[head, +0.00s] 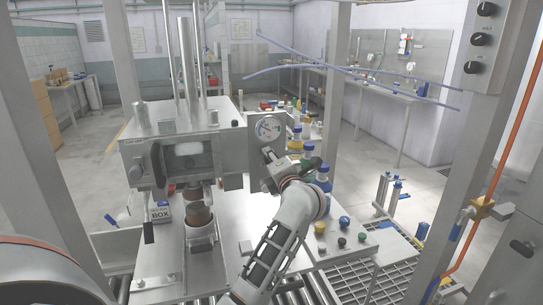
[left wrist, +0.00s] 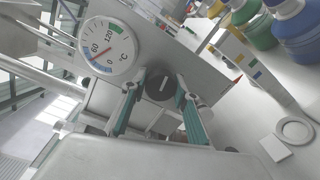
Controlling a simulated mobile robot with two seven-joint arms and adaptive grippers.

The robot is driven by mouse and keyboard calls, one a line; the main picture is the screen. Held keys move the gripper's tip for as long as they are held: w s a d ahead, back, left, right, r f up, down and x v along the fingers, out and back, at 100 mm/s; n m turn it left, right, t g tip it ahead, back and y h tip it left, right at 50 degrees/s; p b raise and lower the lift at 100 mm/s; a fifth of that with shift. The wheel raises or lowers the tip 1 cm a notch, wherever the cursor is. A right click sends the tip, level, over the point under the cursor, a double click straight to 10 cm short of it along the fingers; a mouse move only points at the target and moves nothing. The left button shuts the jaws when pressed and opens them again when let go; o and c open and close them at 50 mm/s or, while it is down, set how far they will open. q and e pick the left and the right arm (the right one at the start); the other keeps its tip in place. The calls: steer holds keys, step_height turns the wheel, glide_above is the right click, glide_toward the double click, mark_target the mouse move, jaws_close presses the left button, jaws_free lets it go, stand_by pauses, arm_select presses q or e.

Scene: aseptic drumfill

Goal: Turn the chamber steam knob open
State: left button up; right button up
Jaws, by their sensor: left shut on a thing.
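The chamber steam knob is a round black knob (left wrist: 160,86) with a pale pointer line, in the left wrist view. It sits on the grey panel below a round dial gauge (left wrist: 110,47) marked in °C. My left gripper (left wrist: 160,100) has its two green-padded fingers on either side of the knob and is shut on it. In the head view my left gripper (head: 270,163) reaches the machine's front panel just under the gauge (head: 268,128), and hides the knob. My right gripper is not in view.
The steel chamber (head: 180,150) with its window stands left of the gauge. Bottles with blue, yellow and green parts (head: 322,178) stand close to the right of my left gripper. Small coloured knobs (head: 342,240) are on the table's front right. A post with black dials (head: 480,40) stands far right.

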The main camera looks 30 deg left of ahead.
arm_select(q)
steer(key=shift+m, duration=1)
steer(key=o, duration=1.1)
steer(key=v, duration=0.8)
